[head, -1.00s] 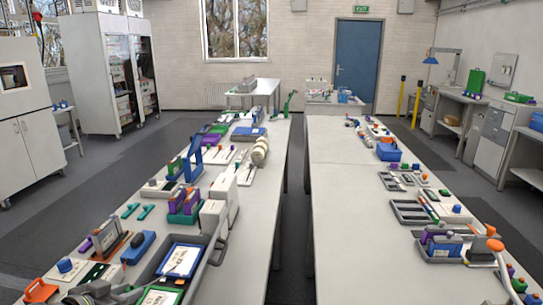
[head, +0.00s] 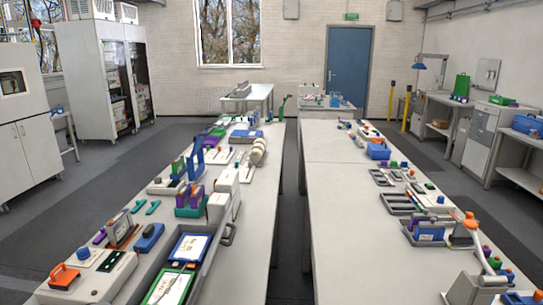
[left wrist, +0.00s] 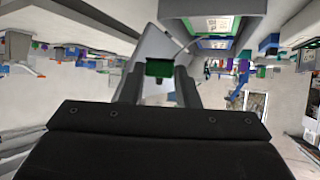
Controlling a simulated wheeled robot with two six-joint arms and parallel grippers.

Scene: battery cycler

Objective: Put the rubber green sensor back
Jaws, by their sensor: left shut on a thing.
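My left gripper (left wrist: 159,88) shows only in the left wrist view, with its two grey fingers shut on a small dark green piece, the green sensor (left wrist: 159,68). The sensor sits between the fingertips, and its lower part and far side are hidden. A pale grey panel lies behind the fingers. In the head view neither gripper shows. Whether the sensor's surface is rubber cannot be told.
The left bench holds a grey tray with a blue-framed panel (head: 190,247) and a green-framed panel (head: 168,288), an orange clip (head: 63,275), and a green holder with purple blocks (head: 190,200). The right bench (head: 345,240) has a clear left half. A dark aisle (head: 290,230) separates them.

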